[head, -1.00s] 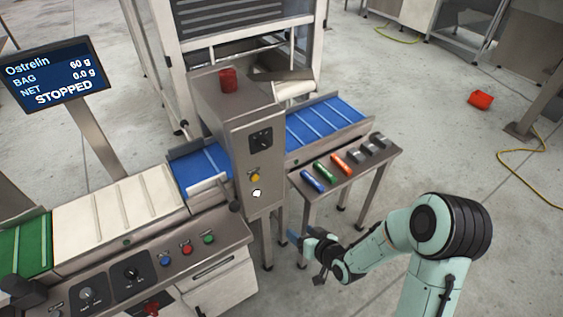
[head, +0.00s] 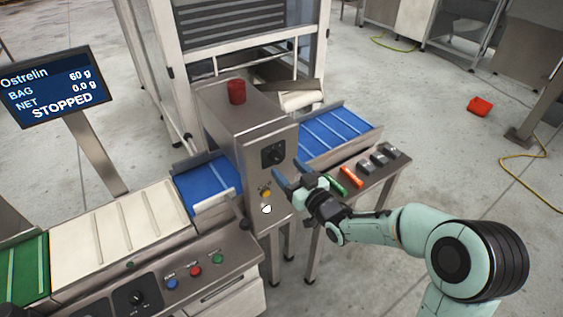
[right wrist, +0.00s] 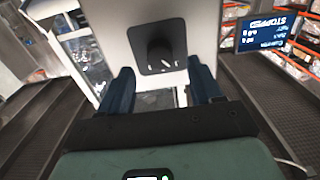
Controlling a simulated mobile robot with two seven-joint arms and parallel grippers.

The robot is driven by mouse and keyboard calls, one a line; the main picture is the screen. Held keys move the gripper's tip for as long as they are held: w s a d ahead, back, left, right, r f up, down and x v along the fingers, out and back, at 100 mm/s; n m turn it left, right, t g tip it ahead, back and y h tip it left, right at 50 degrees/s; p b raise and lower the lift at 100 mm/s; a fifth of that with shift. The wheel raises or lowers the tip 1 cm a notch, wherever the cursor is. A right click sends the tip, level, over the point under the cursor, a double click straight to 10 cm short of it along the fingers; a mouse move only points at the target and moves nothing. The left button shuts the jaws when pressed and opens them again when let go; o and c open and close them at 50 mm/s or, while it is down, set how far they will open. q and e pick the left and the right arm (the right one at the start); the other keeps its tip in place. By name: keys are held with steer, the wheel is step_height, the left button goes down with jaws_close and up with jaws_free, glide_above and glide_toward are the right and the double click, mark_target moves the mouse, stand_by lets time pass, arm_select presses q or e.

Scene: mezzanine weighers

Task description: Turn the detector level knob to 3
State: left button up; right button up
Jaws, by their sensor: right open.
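The detector level knob (head: 275,154) is a black knob on a dark square plate, on the front face of the grey detector housing (head: 228,110). In the right wrist view the knob (right wrist: 160,52) sits ahead, between and beyond the two blue fingers; its setting is not legible. My right gripper (head: 288,172) is open and empty, just below and right of the knob, apart from it. The open fingers also show in the right wrist view (right wrist: 163,90). My left gripper is not in view.
A yellow button (head: 266,194) and a white round part (head: 266,209) sit below the knob. A side table (head: 372,188) with coloured tools stands right of the housing, behind my right arm. Blue conveyor belts (head: 208,184) run on both sides. The display (head: 48,88) reads STOPPED.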

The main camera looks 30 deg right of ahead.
mark_target(279, 160)
steer(key=w, duration=0.4)
steer(key=shift+a, duration=0.15)
steer(key=c, duration=1.1)
steer(key=shift+o, duration=0.2)
